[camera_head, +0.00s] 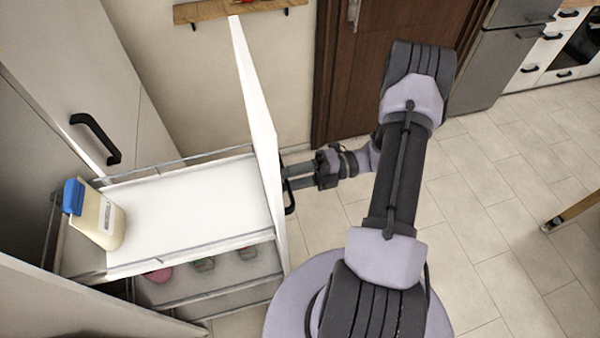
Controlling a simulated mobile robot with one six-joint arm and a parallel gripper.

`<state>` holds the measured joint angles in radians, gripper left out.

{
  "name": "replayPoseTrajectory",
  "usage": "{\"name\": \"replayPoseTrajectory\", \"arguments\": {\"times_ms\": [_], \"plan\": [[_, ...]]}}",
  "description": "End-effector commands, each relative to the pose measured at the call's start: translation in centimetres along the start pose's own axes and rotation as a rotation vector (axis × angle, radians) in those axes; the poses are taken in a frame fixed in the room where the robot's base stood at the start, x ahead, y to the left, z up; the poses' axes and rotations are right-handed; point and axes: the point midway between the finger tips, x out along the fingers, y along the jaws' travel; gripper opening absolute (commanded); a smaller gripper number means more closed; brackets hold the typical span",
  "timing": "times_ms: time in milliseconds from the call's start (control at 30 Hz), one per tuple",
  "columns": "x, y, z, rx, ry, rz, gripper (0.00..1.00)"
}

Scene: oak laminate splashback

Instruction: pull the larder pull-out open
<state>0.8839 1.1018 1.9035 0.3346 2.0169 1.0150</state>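The larder pull-out stands well out of its tall cabinet. Its white front panel (262,120) is seen nearly edge-on, with white wire-railed shelves (190,200) behind it. A black handle (290,198) is on the panel's outer face, partly hidden by my gripper. My gripper (287,178) reaches in from the right, with its two fingers at the handle. Whether they are closed on the handle is too small to tell.
A cream bottle with a blue cap (97,218) stands on the top shelf; small pink and green items lie lower. A tall cabinet door with a black handle (97,138) is at left. Tiled floor (490,220) is open at right; a wooden leg (572,213) stands at the right edge.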

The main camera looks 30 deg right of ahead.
Motion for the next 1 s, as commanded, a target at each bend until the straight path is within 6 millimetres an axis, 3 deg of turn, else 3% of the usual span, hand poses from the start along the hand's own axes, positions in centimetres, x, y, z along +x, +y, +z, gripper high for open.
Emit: {"name": "replayPoseTrajectory", "arguments": {"times_ms": [167, 700, 833, 1000], "plan": [[-0.9, 0.0, 0.0, -0.002, 0.0, -0.001, 0.44], [-14.0, 0.0, 0.0, -0.001, -0.002, -0.002, 0.44], [-16.1, 0.0, 0.0, -0.001, 0.0, 0.0, 0.44], [-17.4, 0.0, 0.0, 0.001, -0.001, 0.001, 0.44]]}}
